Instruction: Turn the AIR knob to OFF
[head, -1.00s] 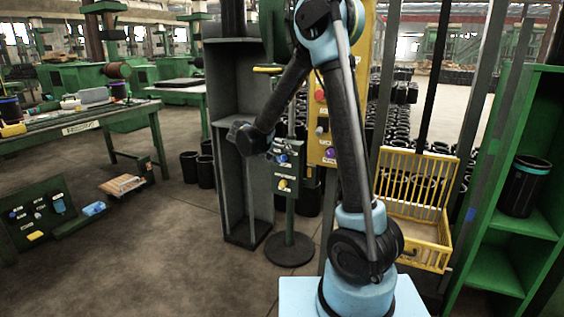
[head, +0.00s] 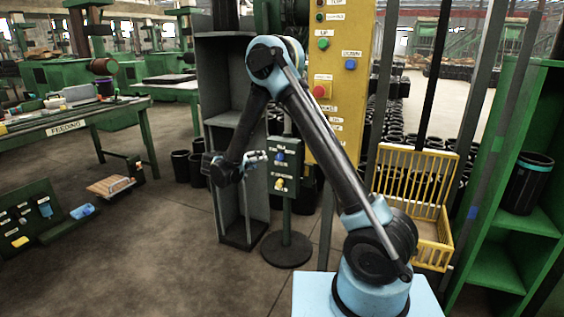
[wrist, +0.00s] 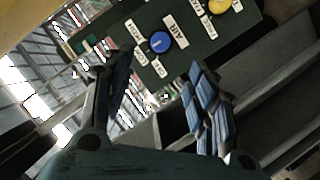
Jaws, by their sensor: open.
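The blue AIR knob (wrist: 160,41) is on a dark green control box (wrist: 205,45), with a white AIR label beside it. Small position labels surround the knob; they are partly blurred, and I cannot tell which one it points to. In the head view, the blue knob (head: 280,157) is on the upper part of the green box on a stand. My gripper (head: 257,161) is open at the left of the box, its fingers toward it. In the wrist view, my gripper (wrist: 158,72) shows a finger on each side below the knob, with nothing between them.
A yellow knob (head: 279,184) sits below the blue one on the same box. A tall yellow panel (head: 340,110) with buttons stands behind at the right. A grey open cabinet (head: 225,75) stands behind my gripper. A yellow wire basket (head: 430,240) is at the right.

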